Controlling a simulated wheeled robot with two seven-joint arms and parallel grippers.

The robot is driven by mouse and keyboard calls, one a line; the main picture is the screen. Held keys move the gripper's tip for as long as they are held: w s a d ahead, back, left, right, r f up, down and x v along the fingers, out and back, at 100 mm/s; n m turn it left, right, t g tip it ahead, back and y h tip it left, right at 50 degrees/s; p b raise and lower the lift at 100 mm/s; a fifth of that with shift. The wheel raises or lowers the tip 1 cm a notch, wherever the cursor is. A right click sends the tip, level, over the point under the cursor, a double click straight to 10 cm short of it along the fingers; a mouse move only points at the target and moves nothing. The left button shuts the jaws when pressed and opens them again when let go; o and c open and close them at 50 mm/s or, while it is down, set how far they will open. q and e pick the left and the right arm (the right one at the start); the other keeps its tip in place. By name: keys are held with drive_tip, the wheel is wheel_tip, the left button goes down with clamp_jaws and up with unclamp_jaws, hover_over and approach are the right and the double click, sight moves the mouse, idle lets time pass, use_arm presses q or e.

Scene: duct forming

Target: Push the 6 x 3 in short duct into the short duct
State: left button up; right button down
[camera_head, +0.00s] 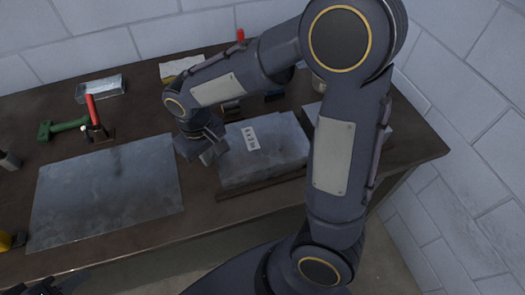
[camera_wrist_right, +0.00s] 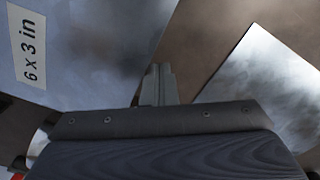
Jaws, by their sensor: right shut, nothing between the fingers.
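The grey metal 6 x 3 in short duct (camera_head: 278,150) lies on the bench in the head view, with a white label on top. In the right wrist view its labelled face (camera_wrist_right: 95,45) fills the upper left, and the label reads "6 x 3 in". My right gripper (camera_head: 210,154) is at the duct's left edge, shut and empty; its fingertips also show in the wrist view (camera_wrist_right: 157,82). I cannot tell whether they touch the duct. Another grey metal piece (camera_head: 311,112) is partly hidden behind my right arm. A dark part at the bottom left seems to be my left gripper (camera_head: 45,288), mostly cut off.
A flat metal sheet (camera_head: 108,188) lies left of the duct. A green tool (camera_head: 62,128), a red-handled tool (camera_head: 94,118) and a clear-looking tray (camera_head: 100,88) sit behind it. A wall bounds the bench at the back. My right arm covers much of the right side.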

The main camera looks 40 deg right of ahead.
sight(233, 148)
drive_tip(key=shift+s+d, duration=0.3)
drive_tip(key=shift+d, duration=0.8)
drive_tip(key=shift+s+d, duration=0.35)
drive_tip(key=shift+d, duration=0.75)
drive_tip(key=shift+s+d, duration=0.3)
drive_tip(key=shift+d, duration=0.8)
drive_tip(key=shift+w+a, duration=0.2)
drive_tip(key=shift+a, duration=0.6)
wheel_tip(233, 148, up, 7)
drive_tip(key=p, duration=0.6)
drive_tip(key=s+d+r+m+t+y, duration=0.1)
drive_tip(key=s+r+m+t+y, duration=0.1)
drive_tip(key=s, duration=0.5)
drive_tip(key=s+d+r+m+t+y, duration=0.1)
drive_tip(key=s+d+r+m+t, duration=0.1)
drive_tip(key=s+r, duration=0.3)
drive_tip(key=shift+s+r+m+t+y, duration=0.35)
drive_tip(key=shift+s+t, duration=0.45)
drive_tip(key=shift+s, duration=0.45)
